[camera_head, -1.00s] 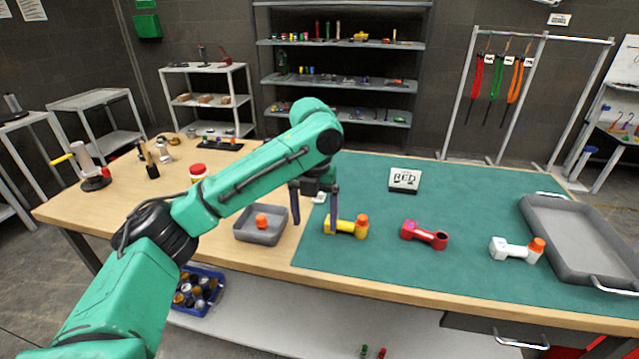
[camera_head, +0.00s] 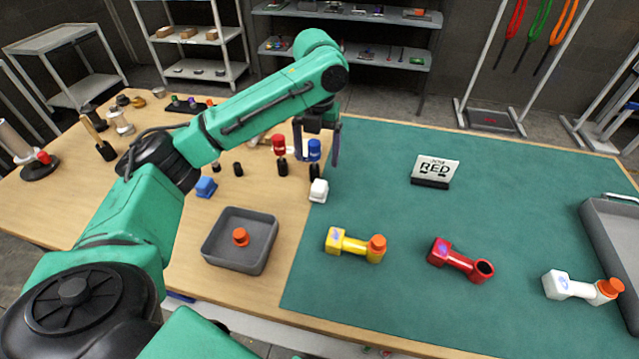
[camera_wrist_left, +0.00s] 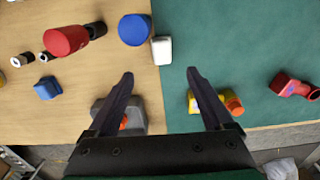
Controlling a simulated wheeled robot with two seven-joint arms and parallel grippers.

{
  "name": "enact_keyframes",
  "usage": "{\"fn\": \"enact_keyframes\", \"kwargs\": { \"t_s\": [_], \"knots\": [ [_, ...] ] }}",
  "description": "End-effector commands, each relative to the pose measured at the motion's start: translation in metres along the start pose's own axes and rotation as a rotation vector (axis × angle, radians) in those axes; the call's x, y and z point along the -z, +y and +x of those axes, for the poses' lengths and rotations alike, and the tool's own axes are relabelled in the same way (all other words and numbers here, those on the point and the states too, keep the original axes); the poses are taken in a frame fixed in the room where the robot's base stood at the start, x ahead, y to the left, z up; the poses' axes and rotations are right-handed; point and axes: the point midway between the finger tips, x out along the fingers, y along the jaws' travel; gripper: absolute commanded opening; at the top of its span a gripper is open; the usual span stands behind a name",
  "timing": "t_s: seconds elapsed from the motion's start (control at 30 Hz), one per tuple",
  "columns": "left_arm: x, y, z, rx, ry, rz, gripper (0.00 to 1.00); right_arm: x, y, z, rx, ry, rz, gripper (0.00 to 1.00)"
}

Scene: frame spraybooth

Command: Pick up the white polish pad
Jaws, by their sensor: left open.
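The white polish pad (camera_head: 318,191) is a small white block near the left edge of the green mat. In the left wrist view the white pad (camera_wrist_left: 161,50) lies ahead of the fingertips, close to the line midway between them. My left gripper (camera_head: 316,163) is open with nothing between its fingers. It points down above the table, behind the pad in the head view. In the left wrist view the open fingers (camera_wrist_left: 160,74) reach toward the pad without touching it. My right gripper is not in view.
Red (camera_head: 279,146) and blue (camera_head: 314,150) topped items stand beside the gripper. A blue block (camera_head: 205,187) and a grey tray (camera_head: 211,245) with an orange piece lie left.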

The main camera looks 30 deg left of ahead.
Motion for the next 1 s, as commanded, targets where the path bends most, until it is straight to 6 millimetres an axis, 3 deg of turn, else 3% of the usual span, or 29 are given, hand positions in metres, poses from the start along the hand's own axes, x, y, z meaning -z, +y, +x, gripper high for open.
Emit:
{"fn": "enact_keyframes", "kwargs": {
  "t_s": [0.17, 0.37, 0.5, 0.77, 0.87, 1.0],
  "knots": [
    [0.0, 0.001, 0.041, -0.002, 0.002, -0.002, 0.85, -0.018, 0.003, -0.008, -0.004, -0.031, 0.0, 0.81],
    [0.0, -0.002, 0.067, -0.002, 0.002, -0.002, 0.85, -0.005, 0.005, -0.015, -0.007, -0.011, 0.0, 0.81],
    [-0.001, -0.004, 0.095, -0.002, 0.001, -0.002, 0.85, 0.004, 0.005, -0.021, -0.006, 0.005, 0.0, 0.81],
    [-0.001, -0.004, 0.106, -0.001, -0.002, 0.0, 0.85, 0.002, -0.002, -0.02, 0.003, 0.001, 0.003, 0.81],
    [-0.001, -0.004, 0.106, -0.001, -0.002, 0.0, 0.54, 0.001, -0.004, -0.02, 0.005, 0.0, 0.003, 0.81],
    [-0.001, -0.004, 0.106, -0.001, -0.002, 0.0, 0.01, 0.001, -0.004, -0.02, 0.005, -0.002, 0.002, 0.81]
  ]
}}
